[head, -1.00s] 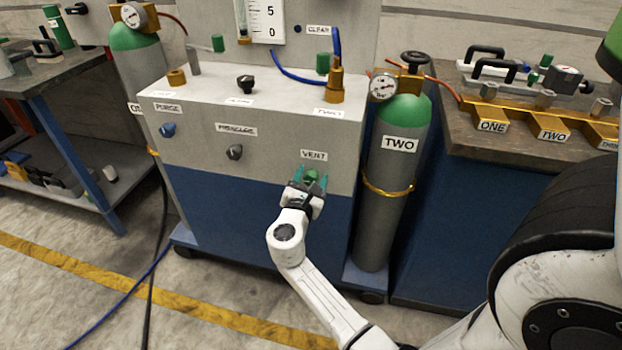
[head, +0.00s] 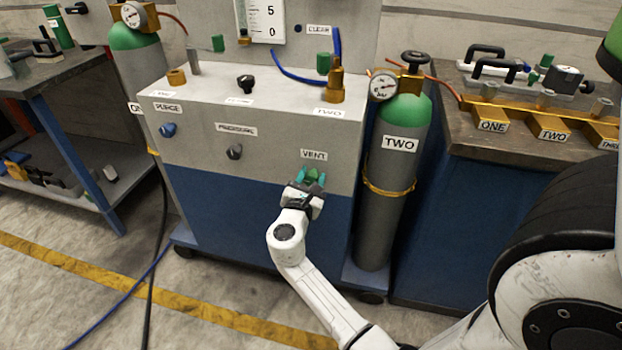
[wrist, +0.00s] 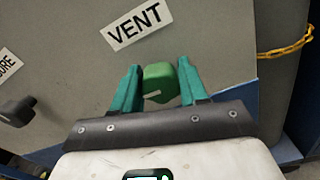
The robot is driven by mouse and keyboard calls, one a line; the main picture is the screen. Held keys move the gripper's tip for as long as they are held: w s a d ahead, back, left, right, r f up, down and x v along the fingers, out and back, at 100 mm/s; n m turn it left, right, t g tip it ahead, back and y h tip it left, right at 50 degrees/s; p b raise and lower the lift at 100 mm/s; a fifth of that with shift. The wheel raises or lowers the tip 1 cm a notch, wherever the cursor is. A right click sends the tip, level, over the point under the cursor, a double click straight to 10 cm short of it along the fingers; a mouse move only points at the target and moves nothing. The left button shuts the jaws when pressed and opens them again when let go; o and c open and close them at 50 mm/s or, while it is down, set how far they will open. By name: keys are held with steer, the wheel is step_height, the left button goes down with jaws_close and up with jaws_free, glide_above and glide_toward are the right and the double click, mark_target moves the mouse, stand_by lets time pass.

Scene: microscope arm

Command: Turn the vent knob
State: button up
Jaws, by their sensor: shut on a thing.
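The green vent knob (wrist: 160,82) sits on the grey front panel of the cabinet, below the VENT label (wrist: 136,25). A short white mark shows on its front, lying nearly level in the wrist view. In the head view the knob (head: 312,175) is small and partly hidden by my fingers. My gripper (wrist: 159,68) has one teal finger on each side of the knob and is shut on it. My gripper (head: 312,179) reaches the panel from the front and below in the head view.
A dark pressure knob (head: 235,152) and a blue purge knob (head: 167,129) are on the same panel to the left. Gas cylinder TWO (head: 396,190) stands close on the right. A workbench (head: 500,160) is further right. Open floor lies in front of the cabinet.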

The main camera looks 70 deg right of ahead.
steer(key=shift+m+b, duration=0.3)
steer(key=m+b, duration=0.2)
steer(key=m, duration=0.1)
steer(key=shift+f+m+b, duration=0.15)
steer(key=shift+m+b, duration=0.15)
steer(key=m+b, duration=0.3)
steer(key=m, duration=0.1)
steer(key=shift+s+m, duration=0.15)
steer(key=shift+m, duration=0.15)
steer(key=m+b, duration=0.4)
steer(key=shift+s+f+m, duration=0.1)
steer(key=shift+f+m, duration=0.1)
steer(key=shift+m, duration=0.1)
steer(key=shift+m+b, duration=1.9)
steer(key=shift+m, duration=0.3)
steer(key=shift+s, duration=0.1)
steer(key=o, duration=1)
steer(key=shift+r, duration=0.1)
steer(key=shift+w+a, duration=0.2)
steer(key=shift+a, duration=0.3)
steer(key=a, duration=0.3)
steer(key=a+p, duration=0.1)
steer(key=a, duration=0.2)
steer(key=s+a+p, duration=0.1)
steer(key=a, duration=0.2)
steer(key=shift+a, duration=0.4)
